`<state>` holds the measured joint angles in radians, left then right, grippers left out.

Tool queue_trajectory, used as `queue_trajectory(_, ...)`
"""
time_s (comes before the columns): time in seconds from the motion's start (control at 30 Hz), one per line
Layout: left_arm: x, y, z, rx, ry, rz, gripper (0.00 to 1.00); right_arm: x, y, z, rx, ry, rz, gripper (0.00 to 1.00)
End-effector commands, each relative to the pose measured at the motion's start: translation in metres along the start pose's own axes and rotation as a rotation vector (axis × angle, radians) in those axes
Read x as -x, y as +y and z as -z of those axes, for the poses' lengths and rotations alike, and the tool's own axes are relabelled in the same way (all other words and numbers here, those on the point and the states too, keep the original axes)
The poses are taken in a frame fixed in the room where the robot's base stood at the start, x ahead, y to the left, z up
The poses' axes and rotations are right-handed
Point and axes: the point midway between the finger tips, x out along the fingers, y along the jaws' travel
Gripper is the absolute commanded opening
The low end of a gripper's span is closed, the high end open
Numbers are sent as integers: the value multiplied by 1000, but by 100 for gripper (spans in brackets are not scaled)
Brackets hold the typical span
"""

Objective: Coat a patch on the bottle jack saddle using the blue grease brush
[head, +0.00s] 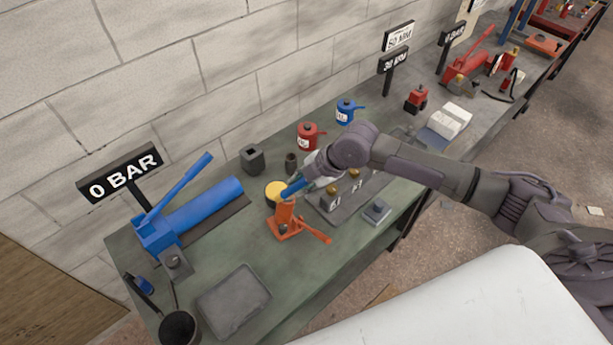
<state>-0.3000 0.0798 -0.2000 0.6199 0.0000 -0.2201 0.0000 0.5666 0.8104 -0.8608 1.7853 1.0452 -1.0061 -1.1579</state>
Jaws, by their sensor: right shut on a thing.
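The orange bottle jack (286,222) stands upright on the green bench, with its lever pointing to the lower right. My right gripper (308,180) reaches in from the right and is shut on the blue grease brush (293,188). The brush slants down to the left over the top of the jack. Its tip is by the jack's saddle, which is small and partly hidden, so I cannot tell whether they touch. My left gripper is not in view.
A blue hydraulic pump (195,215) with a "0 BAR" sign (122,172) is at left. A grey tray (233,301) lies in front. A block with brass knobs (341,203) is right of the jack. Red (307,136) and blue (346,110) oil cans stand behind.

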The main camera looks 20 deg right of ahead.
Motion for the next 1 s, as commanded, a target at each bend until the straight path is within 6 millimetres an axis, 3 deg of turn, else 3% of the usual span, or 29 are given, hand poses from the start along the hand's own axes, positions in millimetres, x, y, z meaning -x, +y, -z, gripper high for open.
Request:
queue_trajectory(0.23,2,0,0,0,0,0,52,-1,0,4,1,-2,-2,0)
queue_trajectory(0.6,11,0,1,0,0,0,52,-10,-2,28,0,-2,-1,0)
queue_trajectory(1.0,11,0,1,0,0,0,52,-8,-2,13,-1,-3,-2,0)
